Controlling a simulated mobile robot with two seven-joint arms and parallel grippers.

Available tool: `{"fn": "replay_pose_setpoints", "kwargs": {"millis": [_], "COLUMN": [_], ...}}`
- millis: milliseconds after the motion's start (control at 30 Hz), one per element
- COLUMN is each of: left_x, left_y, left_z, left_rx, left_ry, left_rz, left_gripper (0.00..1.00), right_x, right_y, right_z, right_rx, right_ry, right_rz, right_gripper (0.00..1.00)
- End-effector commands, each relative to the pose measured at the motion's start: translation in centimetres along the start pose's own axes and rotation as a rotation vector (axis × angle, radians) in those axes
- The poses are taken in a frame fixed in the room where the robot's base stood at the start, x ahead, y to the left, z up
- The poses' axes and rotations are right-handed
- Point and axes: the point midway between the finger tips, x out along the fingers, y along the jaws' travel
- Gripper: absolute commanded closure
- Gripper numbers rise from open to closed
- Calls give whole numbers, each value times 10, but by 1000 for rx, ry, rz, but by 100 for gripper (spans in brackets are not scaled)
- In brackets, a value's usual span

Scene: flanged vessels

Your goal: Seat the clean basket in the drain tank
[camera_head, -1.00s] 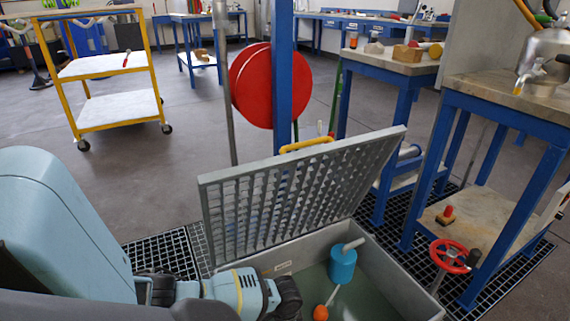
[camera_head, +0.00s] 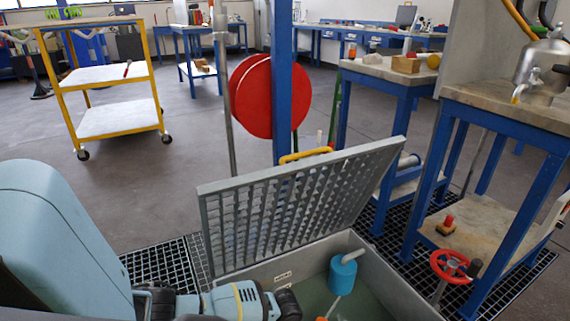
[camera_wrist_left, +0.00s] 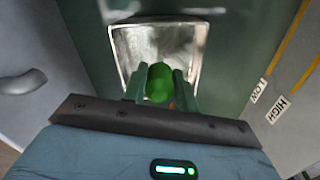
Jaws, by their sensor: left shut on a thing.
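The grey drain tank (camera_head: 397,288) stands open at the bottom of the head view, its grated lid (camera_head: 300,205) tilted up at the back. My left arm reaches over the tank's left side; its gripper is hidden in that view. In the left wrist view my left gripper (camera_wrist_left: 157,88) is shut on a rounded green grip (camera_wrist_left: 159,80). Beyond the fingers is a square, shiny metal-walled piece (camera_wrist_left: 128,50), perhaps the basket or its seat; I cannot tell which, nor whether the grip joins it. My right gripper is out of view.
A blue cylinder (camera_head: 342,276) with a pale pipe stands inside the tank, with an orange float (camera_head: 322,319) at the lower edge. A red handwheel (camera_head: 449,265) is right of the tank. A blue post (camera_head: 284,80) rises behind the lid.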

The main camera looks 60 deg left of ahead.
Motion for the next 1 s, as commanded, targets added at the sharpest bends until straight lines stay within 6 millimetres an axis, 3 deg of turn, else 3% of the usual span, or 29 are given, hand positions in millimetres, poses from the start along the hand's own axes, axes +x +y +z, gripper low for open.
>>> {"fn": "replay_pose_setpoints", "kwargs": {"millis": [367,1000], "left_x": [10,26], "left_y": [0,0], "left_z": [-1,-1], "left_rx": [0,0], "left_ry": [2,2], "left_rz": [0,-1], "left_gripper": [100,100], "right_x": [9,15], "right_y": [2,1], "right_z": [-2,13], "right_rx": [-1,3], "right_ry": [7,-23], "right_rz": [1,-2], "right_gripper": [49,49]}}
